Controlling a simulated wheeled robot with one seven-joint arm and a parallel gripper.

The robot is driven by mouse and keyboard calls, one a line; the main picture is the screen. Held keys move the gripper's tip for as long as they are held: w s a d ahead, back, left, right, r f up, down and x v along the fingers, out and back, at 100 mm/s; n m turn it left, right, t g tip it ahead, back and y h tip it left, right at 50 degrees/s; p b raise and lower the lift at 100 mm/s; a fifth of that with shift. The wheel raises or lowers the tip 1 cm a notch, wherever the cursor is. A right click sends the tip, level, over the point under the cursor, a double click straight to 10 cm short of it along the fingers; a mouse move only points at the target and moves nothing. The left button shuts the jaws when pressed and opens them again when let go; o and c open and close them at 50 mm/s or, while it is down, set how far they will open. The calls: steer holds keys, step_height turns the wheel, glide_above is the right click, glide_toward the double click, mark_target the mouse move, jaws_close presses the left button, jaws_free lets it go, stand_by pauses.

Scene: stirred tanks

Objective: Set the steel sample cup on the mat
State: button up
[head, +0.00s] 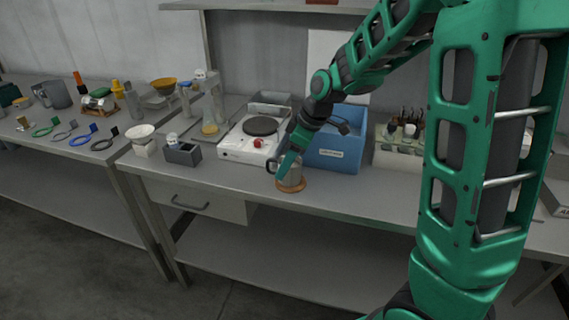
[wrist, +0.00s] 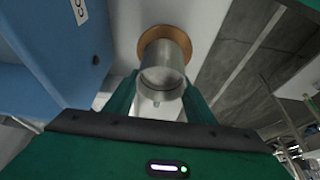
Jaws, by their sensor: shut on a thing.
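The steel sample cup (head: 293,172) is at the front of the bench, upright, with my gripper (head: 284,168) shut on it. In the wrist view the cup (wrist: 163,70) sits between the fingers of my gripper (wrist: 158,100), and its open top faces the camera. The round orange-brown mat (head: 291,187) is directly under the cup. In the wrist view the mat's rim (wrist: 182,37) shows around the cup's far side. I cannot tell whether the cup's base touches the mat. The near part of the mat is hidden by the cup.
A blue bin (head: 338,150) stands right behind the cup. A hotplate (head: 255,139) with a red knob is to the left. A rack of bottles (head: 398,150) is to the right. The bench's front edge is close to the mat. Bare bench lies left of the mat.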

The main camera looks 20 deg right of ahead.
steer(key=o, duration=1.3)
steer(key=v, duration=1.2)
steer(key=shift+w, duration=0.1)
steer(key=s+d+f+m+g+h, duration=0.1)
steer(key=s+d+m, duration=0.3)
steer(key=s, duration=0.5)
steer(key=s+d+f+m+g+h, duration=0.1)
steer(key=s+d+f+m, duration=0.2)
steer(key=s, duration=0.7)
steer(key=s+d+f+m+g+h, duration=0.1)
steer(key=s+d+f+m, duration=0.1)
steer(key=s+d+m, duration=0.5)
steer(key=shift+s+f+m, duration=0.15)
steer(key=shift+s+m, duration=0.65)
steer(key=shift+s, duration=0.05)
steer(key=shift+s+f+m, duration=0.15)
steer(key=shift+s+m, duration=0.65)
steer(key=shift+s, duration=0.05)
